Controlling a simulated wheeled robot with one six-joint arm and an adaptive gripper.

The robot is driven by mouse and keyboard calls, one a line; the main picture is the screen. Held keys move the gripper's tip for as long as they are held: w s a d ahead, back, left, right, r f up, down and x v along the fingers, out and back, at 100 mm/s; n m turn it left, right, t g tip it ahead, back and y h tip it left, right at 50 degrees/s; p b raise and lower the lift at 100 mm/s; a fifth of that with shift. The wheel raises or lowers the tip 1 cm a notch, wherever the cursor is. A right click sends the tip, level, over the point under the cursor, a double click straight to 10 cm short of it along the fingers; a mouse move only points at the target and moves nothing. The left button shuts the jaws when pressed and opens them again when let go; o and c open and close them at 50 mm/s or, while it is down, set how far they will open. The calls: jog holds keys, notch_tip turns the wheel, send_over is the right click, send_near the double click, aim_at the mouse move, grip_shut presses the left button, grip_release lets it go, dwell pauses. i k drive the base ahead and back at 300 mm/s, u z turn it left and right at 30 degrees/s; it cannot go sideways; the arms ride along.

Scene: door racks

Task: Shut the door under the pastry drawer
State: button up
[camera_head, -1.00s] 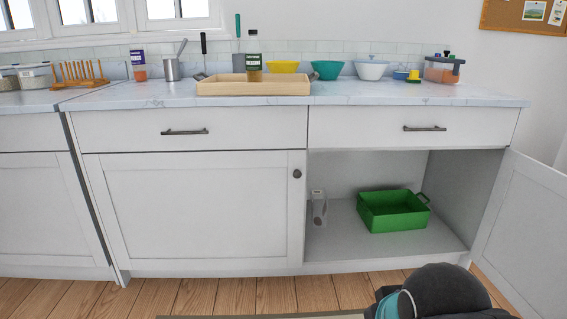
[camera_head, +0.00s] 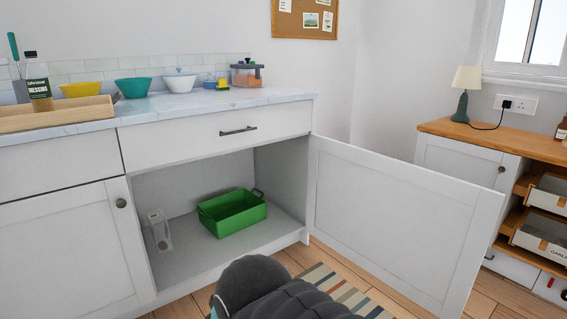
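A white cabinet door (camera_head: 395,220) stands wide open, hinged at the right side of the cabinet and swung out toward the right. A closed drawer (camera_head: 220,135) with a dark bar handle is above the open compartment. No label shows on it. Inside the compartment are a green bin (camera_head: 235,216) and a small clear-and-white item (camera_head: 159,231). A dark rounded part of my arm shows at the bottom middle, left of the door. My gripper's fingers are not in view.
A closed door (camera_head: 75,255) is to the left. The counter (camera_head: 190,103) holds bowls, a bottle and a wooden tray (camera_head: 60,117). A striped rug (camera_head: 335,290) lies on the floor before the open door. A wooden-topped cabinet (camera_head: 470,138) with a lamp stands at right.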

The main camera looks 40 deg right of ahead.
aim_at(426, 234)
jog(key=z, duration=0.45)
jog(key=k, duration=0.5)
jog(key=z, duration=1.6)
jog(key=i, duration=1.25)
jog(key=z, duration=0.1)
